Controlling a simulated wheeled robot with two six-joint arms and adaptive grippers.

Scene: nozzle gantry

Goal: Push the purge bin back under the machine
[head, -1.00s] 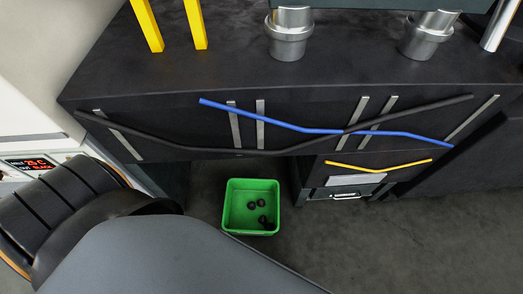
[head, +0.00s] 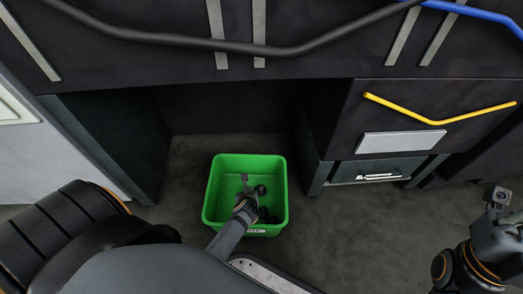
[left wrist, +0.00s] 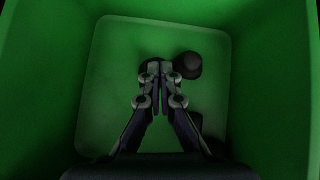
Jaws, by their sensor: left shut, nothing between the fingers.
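The green purge bin (head: 213,200) stands upright on the floor at the opening under the machine (head: 335,95), and its front sticks out of the opening. Dark round lumps (head: 260,190) lie in it. My left gripper (head: 244,182) reaches over the front rim and points down into the bin. In the left wrist view my left gripper (left wrist: 157,70) is shut with nothing between its fingertips. The bin's green walls (left wrist: 35,70) surround it, and dark lumps (left wrist: 187,65) show beside and behind the fingers. My right gripper (head: 497,196) is at the right edge, its fingers unclear.
A dark side panel (head: 115,140) bounds the opening on the left. A drawer unit (head: 335,172) with a silver handle (head: 378,177) bounds it on the right. The recess floor behind the bin looks clear.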

